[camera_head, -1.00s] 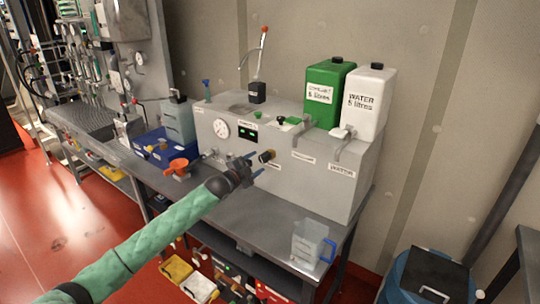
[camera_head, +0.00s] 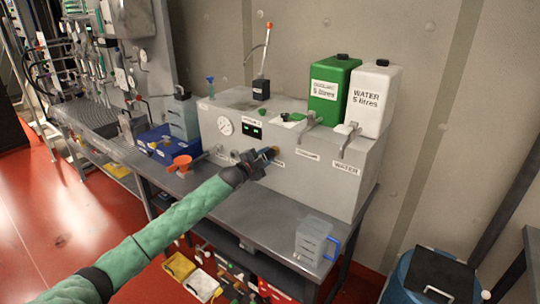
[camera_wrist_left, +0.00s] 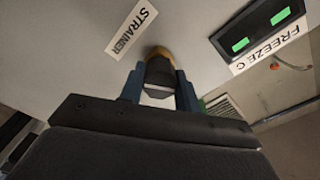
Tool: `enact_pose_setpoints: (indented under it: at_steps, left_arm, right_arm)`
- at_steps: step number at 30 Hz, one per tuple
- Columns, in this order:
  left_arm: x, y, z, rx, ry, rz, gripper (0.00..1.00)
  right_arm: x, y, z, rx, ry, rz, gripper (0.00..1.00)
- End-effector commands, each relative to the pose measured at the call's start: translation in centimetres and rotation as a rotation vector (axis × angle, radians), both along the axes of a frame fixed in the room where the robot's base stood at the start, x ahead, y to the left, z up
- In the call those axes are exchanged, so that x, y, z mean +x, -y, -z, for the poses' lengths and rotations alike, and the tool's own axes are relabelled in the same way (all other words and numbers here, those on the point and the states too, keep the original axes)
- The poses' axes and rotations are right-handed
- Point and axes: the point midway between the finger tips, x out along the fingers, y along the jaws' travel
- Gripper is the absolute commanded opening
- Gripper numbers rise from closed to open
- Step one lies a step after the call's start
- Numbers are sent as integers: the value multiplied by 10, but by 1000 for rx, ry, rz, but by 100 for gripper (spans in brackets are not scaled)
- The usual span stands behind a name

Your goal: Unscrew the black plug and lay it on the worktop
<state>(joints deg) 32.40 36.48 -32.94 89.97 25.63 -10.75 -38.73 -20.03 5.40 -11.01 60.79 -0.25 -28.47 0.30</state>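The black plug (camera_wrist_left: 160,72) sits in a brass-coloured collar on the front face of the grey unit (camera_head: 330,185), beside the STRAINER label (camera_wrist_left: 131,30). My left gripper (camera_head: 269,154) is at this face. In the left wrist view its two blue fingers (camera_wrist_left: 161,82) lie on either side of the plug, with no clear gap between them and it. The gripper looks shut on the plug, which is still at the collar. In the head view the gripper mostly hides the plug. The worktop (camera_head: 240,212) runs in front of the unit. My right gripper is out of view.
A clear jug (camera_head: 311,243) stands at the worktop's right front. An orange funnel (camera_head: 181,163) and a blue box (camera_head: 158,148) are at the left. Green (camera_head: 329,90) and white (camera_head: 372,100) containers stand on the unit. The worktop between funnel and jug is free.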

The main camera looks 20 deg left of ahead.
Motion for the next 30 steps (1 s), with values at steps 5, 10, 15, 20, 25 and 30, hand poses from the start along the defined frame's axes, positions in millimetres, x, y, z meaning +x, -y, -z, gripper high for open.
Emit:
enact_pose_setpoints:
  at_steps: [5,10,15,20,25,30]
  left_arm:
    - [0,0,-1,-9,-2,0,0]
    - [-1,1,-1,-187,-68,0,0]
    - [-1,1,0,-408,-147,1,0]
    - [-1,1,1,-476,-171,0,0]
    - [-1,0,1,-474,-171,0,0]
    - [-1,1,0,-593,-215,1,0]
  right_arm:
    - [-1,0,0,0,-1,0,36]
    - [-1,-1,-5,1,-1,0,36]
    - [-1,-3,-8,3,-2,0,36]
    - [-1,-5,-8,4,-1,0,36]
    - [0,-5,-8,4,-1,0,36]
    - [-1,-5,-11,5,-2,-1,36]
